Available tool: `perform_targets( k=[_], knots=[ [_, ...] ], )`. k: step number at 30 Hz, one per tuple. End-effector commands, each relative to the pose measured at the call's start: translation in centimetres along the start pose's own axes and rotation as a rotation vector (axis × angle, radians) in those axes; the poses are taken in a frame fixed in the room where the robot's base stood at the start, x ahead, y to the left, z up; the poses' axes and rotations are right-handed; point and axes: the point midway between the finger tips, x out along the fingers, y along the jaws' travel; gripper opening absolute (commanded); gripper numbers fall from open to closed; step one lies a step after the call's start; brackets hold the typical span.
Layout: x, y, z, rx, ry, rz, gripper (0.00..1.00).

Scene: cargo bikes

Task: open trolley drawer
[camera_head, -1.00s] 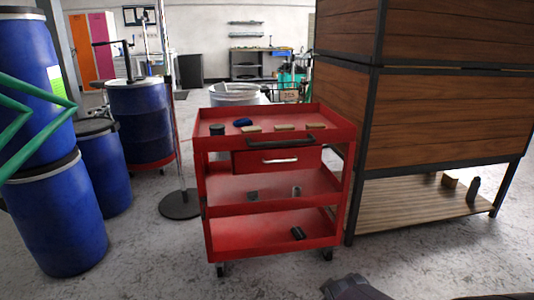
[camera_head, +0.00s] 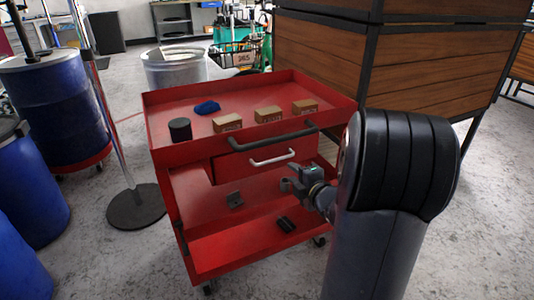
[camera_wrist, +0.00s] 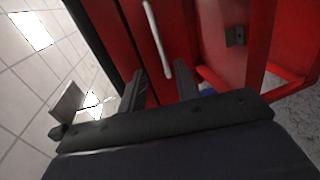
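The red trolley (camera_head: 163,135) stands in front of me. Its drawer (camera_head: 226,168) sits under the top tray and looks closed. The drawer's pale bar handle (camera_head: 272,160) runs across the drawer front, below the trolley's black push bar (camera_head: 272,137). My gripper (camera_head: 296,182) is in front of the drawer, to the right of and slightly below the handle in the head view. In the wrist view my gripper (camera_wrist: 161,82) is open, its two fingers apart and empty. The drawer handle (camera_wrist: 157,38) lies ahead, roughly in line with the gap between them.
On the top tray are a black cylinder (camera_head: 180,129), a blue cloth-like item (camera_head: 207,107) and several small boxes (camera_head: 268,114). A wooden-panelled crate (camera_head: 330,58) stands close behind on the right. Blue barrels (camera_head: 57,105) and a stand's base (camera_head: 136,207) are on the left.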

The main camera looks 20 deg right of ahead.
Motion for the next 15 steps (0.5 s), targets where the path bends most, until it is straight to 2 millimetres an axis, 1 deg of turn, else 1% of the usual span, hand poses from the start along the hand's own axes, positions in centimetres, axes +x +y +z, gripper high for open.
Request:
perform_targets(
  k=[2, 5, 12, 15],
  knots=[
    [0.6, -0.1, 0.0, -0.004, 0.004, 0.002, 0.31],
    [2.0, -0.2, -0.1, -0.003, 0.004, 0.002, 0.31],
    [6.6, -0.2, -0.1, -0.002, 0.004, 0.001, 0.31],
    [8.3, -0.2, -0.1, -0.001, 0.003, 0.001, 0.31]
  ],
)
